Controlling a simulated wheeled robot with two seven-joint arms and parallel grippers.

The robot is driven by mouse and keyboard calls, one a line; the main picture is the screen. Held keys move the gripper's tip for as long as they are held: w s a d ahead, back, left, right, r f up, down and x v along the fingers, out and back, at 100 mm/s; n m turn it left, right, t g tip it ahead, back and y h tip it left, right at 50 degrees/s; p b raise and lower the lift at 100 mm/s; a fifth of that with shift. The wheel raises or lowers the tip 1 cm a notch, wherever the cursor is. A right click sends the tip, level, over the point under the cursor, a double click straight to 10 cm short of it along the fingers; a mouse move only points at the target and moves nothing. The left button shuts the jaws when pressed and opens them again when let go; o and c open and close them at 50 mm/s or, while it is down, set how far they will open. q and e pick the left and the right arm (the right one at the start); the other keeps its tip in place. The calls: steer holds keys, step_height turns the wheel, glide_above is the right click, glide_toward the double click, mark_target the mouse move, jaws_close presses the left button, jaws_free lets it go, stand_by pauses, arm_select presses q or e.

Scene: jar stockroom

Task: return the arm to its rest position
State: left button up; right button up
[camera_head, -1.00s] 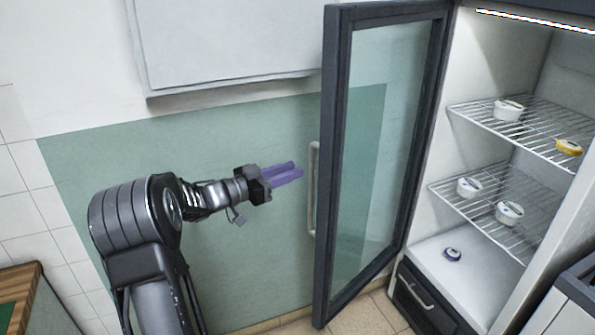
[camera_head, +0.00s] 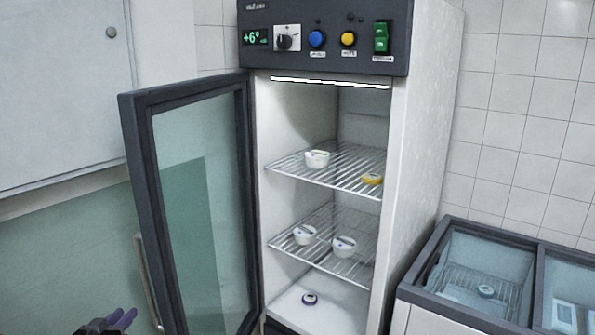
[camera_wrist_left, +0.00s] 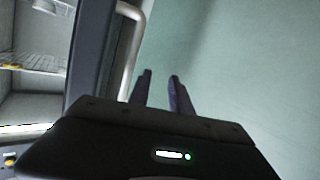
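My left gripper (camera_head: 121,319) shows at the bottom left edge of the head view, left of the open fridge door (camera_head: 188,95). Only its purple fingers and a bit of dark body are in frame; most of the arm is out of view. In the left wrist view its two purple fingers (camera_wrist_left: 160,79) stand apart with nothing between them. The pale door handle (camera_wrist_left: 126,62) is just left of and beyond the fingers there; touching does not show. My right gripper is in neither view.
The fridge holds white tubs (camera_head: 317,159) and a yellow-topped one (camera_head: 372,179) on wire shelves, and a purple-ringed jar (camera_head: 310,298) on its floor. A glass-topped chest (camera_head: 420,292) stands right. A white wall cabinet (camera_head: 60,90) hangs left. Green wall (camera_wrist_left: 235,60) lies beyond the fingers.

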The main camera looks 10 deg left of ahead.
arm_select(q)
steer(key=s+d+f+n+g+h, duration=0.15)
steer(key=s+d+f+g, duration=0.3)
steer(key=d+f, duration=0.75)
steer(key=s+d+f+g+h, duration=0.25)
steer(key=s+d+f, duration=0.35)
steer(key=d+f, duration=0.6)
steer(key=s+d+f+m+g+h, duration=0.1)
steer(key=s+d+f+g, duration=0.1)
steer(key=s+d, duration=0.8)
steer(key=s+d+f+m+g+h, duration=0.1)
steer(key=s+d+f+g, duration=0.2)
steer(key=s+d, duration=0.7)
steer(key=shift+d+g, duration=1.2)
steer(key=shift+d, duration=0.05)
